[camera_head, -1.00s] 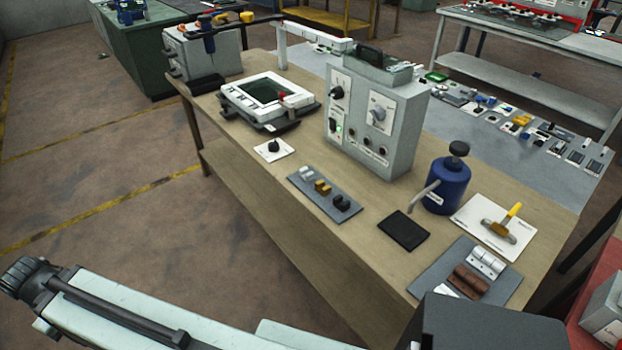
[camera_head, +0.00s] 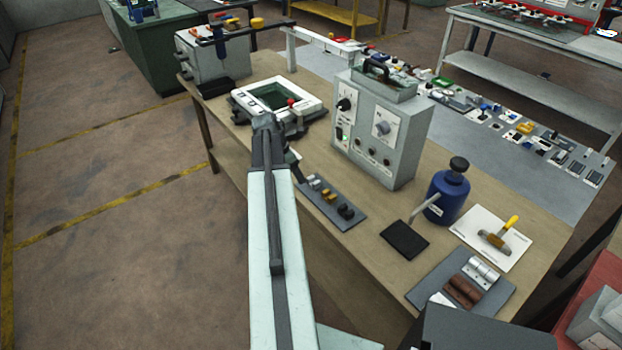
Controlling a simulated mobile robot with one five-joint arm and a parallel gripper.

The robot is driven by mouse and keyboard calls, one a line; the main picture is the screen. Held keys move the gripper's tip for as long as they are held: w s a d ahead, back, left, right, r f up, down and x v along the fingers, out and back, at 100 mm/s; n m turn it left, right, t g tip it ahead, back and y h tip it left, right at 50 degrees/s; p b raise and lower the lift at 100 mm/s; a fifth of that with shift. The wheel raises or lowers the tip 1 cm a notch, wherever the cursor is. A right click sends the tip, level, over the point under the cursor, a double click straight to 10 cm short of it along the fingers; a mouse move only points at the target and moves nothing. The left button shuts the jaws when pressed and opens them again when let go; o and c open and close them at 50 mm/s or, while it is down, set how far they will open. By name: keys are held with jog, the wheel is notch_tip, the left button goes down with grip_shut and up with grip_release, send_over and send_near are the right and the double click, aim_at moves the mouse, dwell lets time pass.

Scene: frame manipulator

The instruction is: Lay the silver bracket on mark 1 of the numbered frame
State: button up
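A white frame (camera_head: 242,100) with a dark green opening stands at the back left of the wooden bench; its numbers are too small to read. A small silver piece (camera_head: 315,183) sits at the far end of a narrow grey tray (camera_head: 333,209), beside yellow and black pieces. A larger silver part (camera_head: 482,271) lies on a grey plate at the front right. I cannot tell for certain which is the silver bracket.
A grey control box (camera_head: 380,135) stands behind the narrow tray. A blue bottle (camera_head: 447,195) with a spout stands right of it, by a black pad (camera_head: 405,240). Brown blocks (camera_head: 462,291) lie at the front right.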

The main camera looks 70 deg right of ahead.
aim_at(312, 177)
jog(key=shift+n+g, duration=0.3)
jog(key=s+d, duration=0.1)
jog(key=s+f+b, duration=0.1)
jog(key=s+d+b, duration=0.1)
jog(key=shift+s+d+f, duration=0.35)
jog(key=shift+s, duration=0.05)
jog(key=b+x, duration=0.5)
jog(key=x, duration=0.1)
jog(key=shift+d+r, duration=0.15)
jog(key=shift+d, duration=0.05)
jog(key=shift+r, duration=0.2)
grip_shut()
jog(key=shift+r+p, duration=0.45)
jog(key=shift+r, duration=0.05)
notch_tip(312, 177, up, 3)
jog(key=p, duration=0.3)
jog(key=shift+r, duration=0.1)
jog(key=w+a+p, duration=0.1)
jog(key=w+a, duration=0.9)
jog(key=w, duration=0.2)
jog(key=shift+w+r, duration=0.25)
jog(key=shift+r, duration=0.25)
